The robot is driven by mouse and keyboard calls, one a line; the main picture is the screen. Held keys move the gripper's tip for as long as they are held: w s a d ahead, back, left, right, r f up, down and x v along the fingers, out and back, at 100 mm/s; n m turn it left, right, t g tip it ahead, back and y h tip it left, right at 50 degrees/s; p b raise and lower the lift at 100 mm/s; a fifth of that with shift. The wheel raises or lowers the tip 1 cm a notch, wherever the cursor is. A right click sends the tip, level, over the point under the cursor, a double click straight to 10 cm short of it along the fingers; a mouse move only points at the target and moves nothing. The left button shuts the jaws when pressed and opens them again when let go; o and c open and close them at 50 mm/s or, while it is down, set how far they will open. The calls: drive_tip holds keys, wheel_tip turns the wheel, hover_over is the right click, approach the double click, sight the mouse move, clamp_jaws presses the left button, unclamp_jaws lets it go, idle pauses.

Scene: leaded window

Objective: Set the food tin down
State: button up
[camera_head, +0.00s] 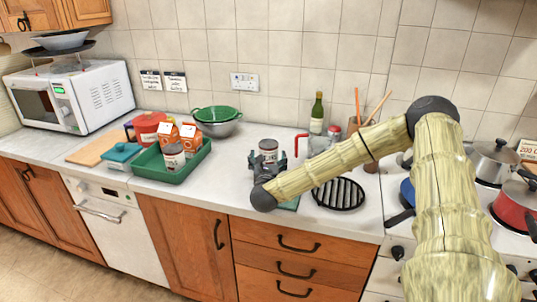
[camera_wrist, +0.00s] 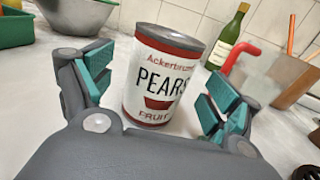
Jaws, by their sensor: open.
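The food tin (camera_head: 268,150) is a can with a dark red band and a white label reading PEARS. It stands upright on the pale worktop, and it also shows large in the wrist view (camera_wrist: 164,78). My gripper (camera_head: 268,172) is open, its teal-padded fingers (camera_wrist: 158,98) on either side of the tin with visible gaps. The tin's lower part is hidden by my gripper in the head view. A second tin (camera_head: 174,157) stands in a green tray (camera_head: 150,170) to the left.
Orange cartons (camera_head: 190,137) stand in the tray, with a green colander (camera_head: 216,113) behind. A green bottle (camera_head: 317,113) and red-handled jug (camera_head: 318,145) stand behind right. A black rack (camera_head: 338,194) lies right of my gripper. Bare worktop lies between tray and tin.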

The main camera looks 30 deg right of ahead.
sight(269, 140)
drive_tip(key=shift+p+x, duration=0.4)
drive_tip(key=shift+x, duration=1.2)
drive_tip(key=c, duration=1.6)
drive_tip(key=shift+r+b, duration=0.45)
drive_tip(key=shift+r, duration=0.3)
wheel_tip(269, 140, up, 2)
drive_tip(key=shift+r+b, duration=0.1)
drive_tip(key=shift+b, duration=0.35)
drive_tip(key=r+b+v, duration=0.1)
drive_tip(key=b+v, duration=0.3)
drive_tip(key=v, duration=1.2)
drive_tip(key=shift+s+d+r, duration=0.2)
drive_tip(key=shift+s+d, duration=0.05)
drive_tip(key=shift+d, duration=0.05)
